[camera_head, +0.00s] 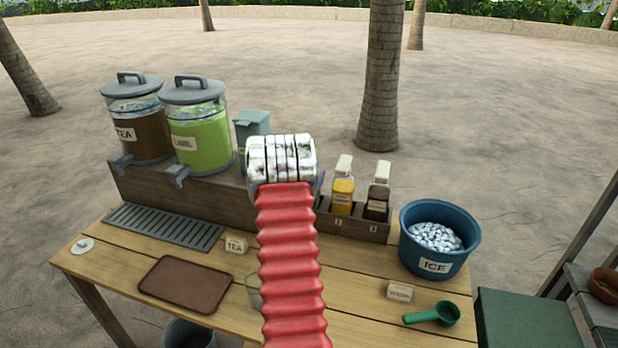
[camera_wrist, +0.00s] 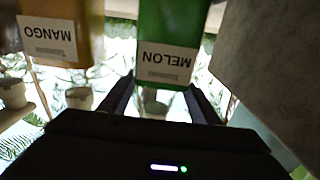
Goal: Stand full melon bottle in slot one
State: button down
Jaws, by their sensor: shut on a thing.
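The green melon bottle (camera_wrist: 172,28) is between the two fingers of my gripper (camera_wrist: 160,92) in the wrist view, which is shut on it. Its MELON label looks upside down there, and the bottle's upper part is out of frame. In the head view my red-sleeved arm hides the gripper, the melon bottle and the left end of the bottle rack (camera_head: 371,228), so slot one does not show. I cannot tell whether the bottle touches the rack. The mango bottle (camera_wrist: 62,30) is beside it; it also stands in the rack in the head view (camera_head: 343,192).
A dark brown bottle (camera_head: 378,199) stands at the rack's right end. A blue ice bucket (camera_head: 464,258) is to its right. Tea (camera_head: 152,118) and lime (camera_head: 211,128) dispensers stand at left. A brown tray (camera_head: 186,284) and green scoop (camera_head: 446,314) lie on the counter.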

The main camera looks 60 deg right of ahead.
jog(key=shift+f, duration=0.4)
dwell(0.4)
jog(key=c, duration=1)
grip_release()
jog(key=o, duration=0.5)
jog(key=shift+c, duration=0.2)
jog(key=shift+f, duration=0.2)
jog(key=o, duration=0.5)
jog(key=shift+c, duration=0.2)
jog(key=shift+a, duration=0.15)
jog(key=s+a, duration=0.1)
jog(key=a, duration=0.9)
jog(key=shift+s+a, duration=0.25)
jog(key=shift+s, duration=0.1)
